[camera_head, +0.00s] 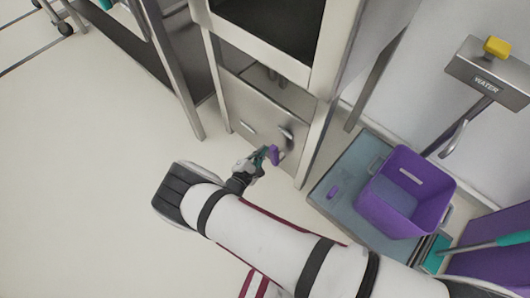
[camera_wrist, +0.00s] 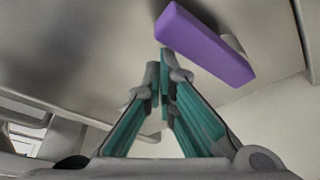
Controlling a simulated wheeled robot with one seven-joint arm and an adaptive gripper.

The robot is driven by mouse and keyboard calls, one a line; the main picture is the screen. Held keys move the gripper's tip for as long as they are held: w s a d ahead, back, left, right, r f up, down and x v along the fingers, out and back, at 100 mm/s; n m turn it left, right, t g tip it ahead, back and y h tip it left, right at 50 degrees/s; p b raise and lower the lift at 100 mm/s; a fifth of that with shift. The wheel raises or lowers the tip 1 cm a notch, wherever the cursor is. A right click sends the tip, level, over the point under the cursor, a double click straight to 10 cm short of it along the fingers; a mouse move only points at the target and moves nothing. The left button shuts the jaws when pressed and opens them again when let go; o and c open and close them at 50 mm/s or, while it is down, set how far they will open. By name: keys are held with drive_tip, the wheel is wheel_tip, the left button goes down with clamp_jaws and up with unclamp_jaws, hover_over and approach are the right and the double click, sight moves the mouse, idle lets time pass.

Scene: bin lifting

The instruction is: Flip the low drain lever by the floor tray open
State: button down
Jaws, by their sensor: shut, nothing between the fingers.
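The drain lever has a purple grip (camera_head: 274,155) low on the front of the metal cabinet, left of the blue-grey floor tray (camera_head: 325,190). In the wrist view the purple grip (camera_wrist: 204,44) runs diagonally from upper left to lower right, in front of a grey metal panel. My gripper (camera_head: 264,154) is at the left side of the grip, its green-padded fingers shut and empty. In the wrist view the fingertips (camera_wrist: 165,58) are just below and left of the grip's upper end. I cannot tell whether they touch it.
A post marked WATER (camera_head: 487,85) has a yellow block on top. A cabinet leg (camera_head: 310,150) stands right of the lever. The floor (camera_head: 80,180) at left is clear.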

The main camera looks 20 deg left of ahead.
drive_tip(key=shift+s+d+r+p, duration=0.3)
drive_tip(key=shift+d+r+p, duration=0.1)
drive_tip(key=shift+d, duration=0.3)
drive_tip(key=shift+d, duration=0.25)
drive_tip(key=w+a+b, duration=0.2)
drive_tip(key=a+b, duration=0.1)
drive_tip(key=a, duration=0.1)
drive_tip(key=d+f+p+v, duration=0.1)
drive_tip(key=f+p+v, duration=0.1)
drive_tip(key=v, duration=0.8)
drive_tip(key=shift+s+a+p, duration=0.25)
drive_tip(key=shift+s+p, duration=0.25)
drive_tip(key=shift+p, duration=0.25)
drive_tip(key=shift+s+f, duration=0.1)
drive_tip(key=shift+f, duration=0.05)
